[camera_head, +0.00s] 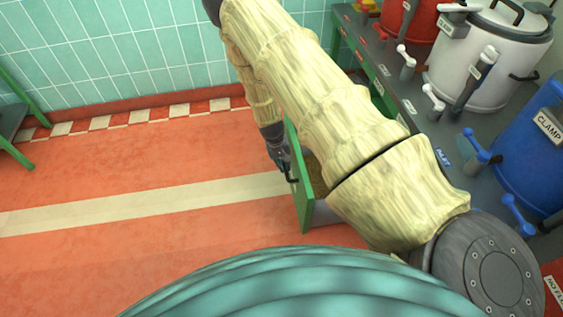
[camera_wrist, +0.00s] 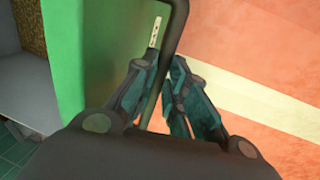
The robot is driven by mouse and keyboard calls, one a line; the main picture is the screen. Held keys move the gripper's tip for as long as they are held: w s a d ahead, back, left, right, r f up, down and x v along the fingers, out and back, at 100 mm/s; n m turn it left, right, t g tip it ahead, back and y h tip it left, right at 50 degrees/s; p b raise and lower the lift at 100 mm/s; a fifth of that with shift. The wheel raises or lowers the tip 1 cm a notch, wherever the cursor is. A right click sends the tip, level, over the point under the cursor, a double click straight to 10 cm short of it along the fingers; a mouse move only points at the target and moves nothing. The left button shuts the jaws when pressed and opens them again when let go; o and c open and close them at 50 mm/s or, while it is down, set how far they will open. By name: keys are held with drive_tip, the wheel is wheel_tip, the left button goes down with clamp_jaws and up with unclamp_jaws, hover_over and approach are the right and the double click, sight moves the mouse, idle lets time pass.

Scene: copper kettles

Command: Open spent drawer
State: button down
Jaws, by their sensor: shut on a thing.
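A drawer with a green front (camera_head: 302,172) stands pulled out from under the counter. Its brownish inside shows behind the front, partly covered by my arm. In the wrist view the green front (camera_wrist: 95,50) fills the upper left, with a small pale label (camera_wrist: 155,32) near its edge. A dark bar handle (camera_wrist: 178,22) stands off the front. My gripper (camera_wrist: 165,68) is shut on the handle, one finger on each side of it. In the head view my gripper (camera_head: 280,158) is at the outer side of the front, partly hidden. I cannot read the label.
A dark counter holds a white kettle (camera_head: 487,62), a red kettle (camera_head: 405,22) and a blue kettle (camera_head: 540,150) marked CLAMP. The orange floor (camera_head: 150,170) left of the drawer is clear. A green stand (camera_head: 18,110) is at the far left, near the tiled wall.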

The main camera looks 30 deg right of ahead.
drive_tip(key=shift+w, duration=0.1)
drive_tip(key=c, duration=1.5)
unclamp_jaws()
drive_tip(key=shift+o, duration=0.2)
wheel_tip(320, 180, up, 12)
drive_tip(key=a, duration=0.2)
drive_tip(key=shift+w+a, duration=0.15)
drive_tip(key=shift+w, duration=0.25)
drive_tip(key=shift+f, duration=0.1)
